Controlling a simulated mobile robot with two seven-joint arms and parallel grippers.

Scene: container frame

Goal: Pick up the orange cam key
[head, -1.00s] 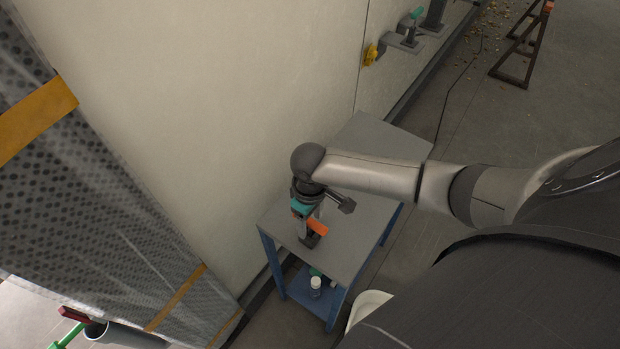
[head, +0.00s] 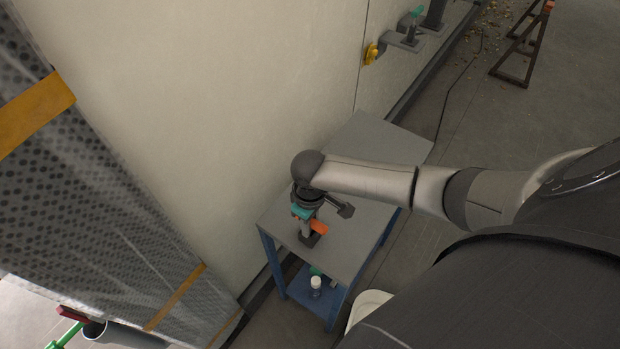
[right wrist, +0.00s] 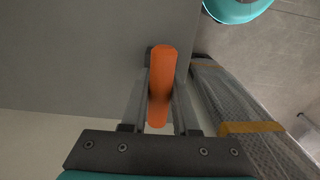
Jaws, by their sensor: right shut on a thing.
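My right gripper (head: 309,229) points down at the table and is shut on the key. In the right wrist view the orange key (right wrist: 162,72) lies lengthwise between the two grey fingers of the right gripper (right wrist: 163,92). A dark piece shows beside the key's far end. I cannot tell whether the key touches the tabletop. My left gripper is not in view.
The grey table (head: 365,222) has blue legs and a lower shelf with a white-capped bottle (head: 316,283). A pale wall (head: 240,120) rises close behind it. A perforated panel (head: 100,190) stands at left. The table's right part is bare.

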